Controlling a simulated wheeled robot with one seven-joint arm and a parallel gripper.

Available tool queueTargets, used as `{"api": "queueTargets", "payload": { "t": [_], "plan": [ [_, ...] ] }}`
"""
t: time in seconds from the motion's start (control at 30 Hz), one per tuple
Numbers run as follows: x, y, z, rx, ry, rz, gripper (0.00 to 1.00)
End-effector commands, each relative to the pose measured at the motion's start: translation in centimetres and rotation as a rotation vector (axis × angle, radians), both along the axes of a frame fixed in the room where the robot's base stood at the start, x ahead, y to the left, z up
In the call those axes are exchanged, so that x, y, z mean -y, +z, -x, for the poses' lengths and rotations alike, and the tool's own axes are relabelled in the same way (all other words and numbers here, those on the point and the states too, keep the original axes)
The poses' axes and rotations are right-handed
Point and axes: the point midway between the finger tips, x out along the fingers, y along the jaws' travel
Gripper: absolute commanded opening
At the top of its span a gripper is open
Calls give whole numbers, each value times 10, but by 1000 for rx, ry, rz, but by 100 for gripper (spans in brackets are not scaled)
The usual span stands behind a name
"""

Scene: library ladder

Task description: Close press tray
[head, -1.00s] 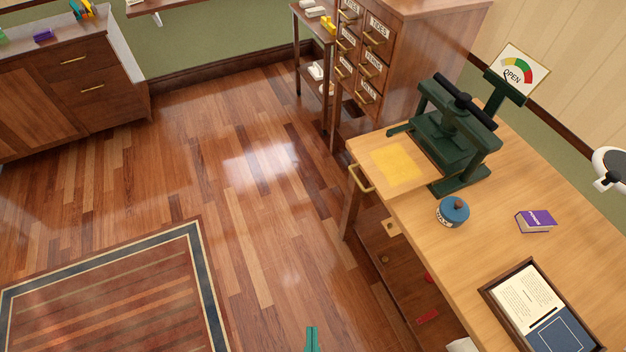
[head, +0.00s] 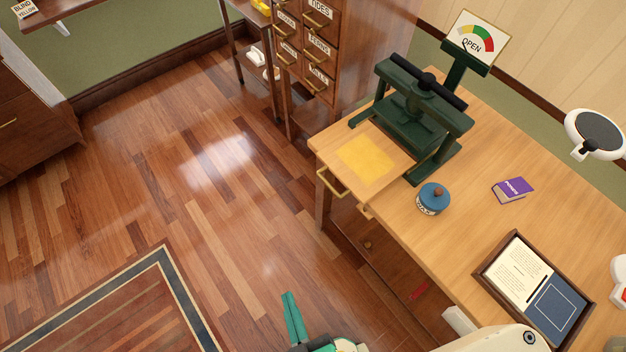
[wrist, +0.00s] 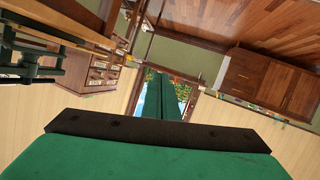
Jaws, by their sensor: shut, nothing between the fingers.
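The press tray (head: 340,166) is a wooden board with a yellow sheet (head: 366,160) on it and a brass handle (head: 332,183) at its front left. It sticks out from the dark green press (head: 418,112) on the wooden table.
On the table are a blue-lidded jar (head: 433,198), a purple book (head: 513,190) and a framed page tray (head: 497,268). A labelled drawer cabinet (head: 345,30) stands behind the table's left end. The floor (head: 190,215) left of the table is clear; a rug (head: 130,315) lies at lower left.

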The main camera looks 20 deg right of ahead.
Motion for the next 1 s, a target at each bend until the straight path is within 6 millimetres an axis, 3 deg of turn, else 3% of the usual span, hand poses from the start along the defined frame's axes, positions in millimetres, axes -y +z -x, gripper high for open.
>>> {"api": "queueTargets", "payload": {
  "t": [0.13,0.3,0.5,0.6,0.73,0.87,1.0],
  "plan": [
    [-11,-52,-30,-102,138,316,0],
    [-10,-106,-66,-233,292,741,0],
    [7,-137,-117,-399,413,1227,0],
    [19,-138,-142,-500,447,1453,0],
    [32,-124,-174,-653,470,1723,0],
    [39,-95,-200,-836,467,1946,0],
    [39,-53,-219,-1063,442,2113,0]
  ]
}}
